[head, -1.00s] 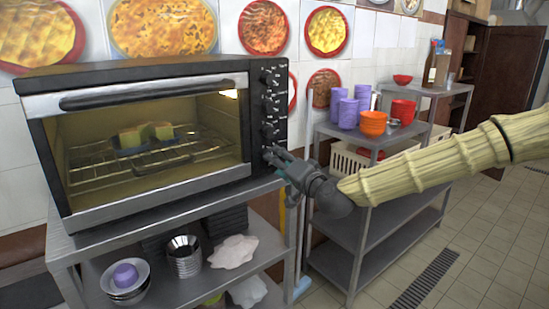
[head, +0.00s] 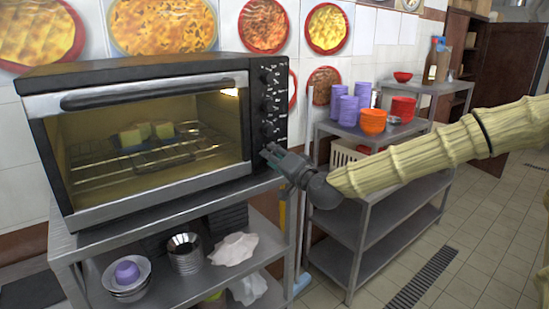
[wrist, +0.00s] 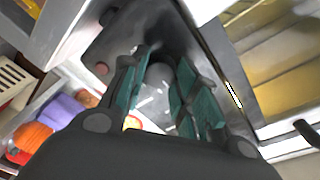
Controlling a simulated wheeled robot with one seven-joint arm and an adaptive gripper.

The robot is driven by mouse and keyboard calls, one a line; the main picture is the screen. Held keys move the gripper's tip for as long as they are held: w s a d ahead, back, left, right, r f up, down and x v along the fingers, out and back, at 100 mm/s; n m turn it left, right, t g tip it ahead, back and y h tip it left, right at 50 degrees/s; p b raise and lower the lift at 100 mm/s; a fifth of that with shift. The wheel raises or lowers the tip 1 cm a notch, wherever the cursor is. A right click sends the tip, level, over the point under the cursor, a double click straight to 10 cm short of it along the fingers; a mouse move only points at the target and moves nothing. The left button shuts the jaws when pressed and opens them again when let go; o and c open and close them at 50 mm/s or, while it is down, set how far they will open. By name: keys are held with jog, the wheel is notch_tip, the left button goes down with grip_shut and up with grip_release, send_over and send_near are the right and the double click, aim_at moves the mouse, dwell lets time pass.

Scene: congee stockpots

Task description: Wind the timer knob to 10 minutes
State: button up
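The toaster oven (head: 150,205) has a black control panel (head: 283,105) on its right side, with a column of knobs. My gripper (head: 268,153) is at the lowest knob, coming from the right, and hides it in the head view. I take this to be the timer knob. White dial marks show beside it, but the setting cannot be read.
The oven stands on a steel table (head: 62,245) with bowls on the shelf below. A steel rack (head: 365,215) with purple cups (head: 348,110) and orange bowls (head: 373,120) stands behind my arm. Pieces of food lie on the lit oven's wire rack.

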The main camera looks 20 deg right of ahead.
jog(key=shift+f+m, duration=0.1)
jog(key=shift+m, duration=0.2)
jog(key=shift+c, duration=0.2)
jog(key=shift+d+m+g+y+b, duration=0.1)
jog(key=shift+m+g+y+b, duration=0.25)
jog(key=shift+m+b, duration=2.85)
jog(key=shift+d+m+g+y+b, duration=0.1)
jog(key=shift+m+g+y+b, duration=0.25)
jog(key=shift+m+b, duration=2.85)
jog(key=shift+m+p, duration=0.85)
jog(key=shift+m, duration=0.15)
jog(key=o, duration=1)
jog(key=shift+s, duration=0.1)
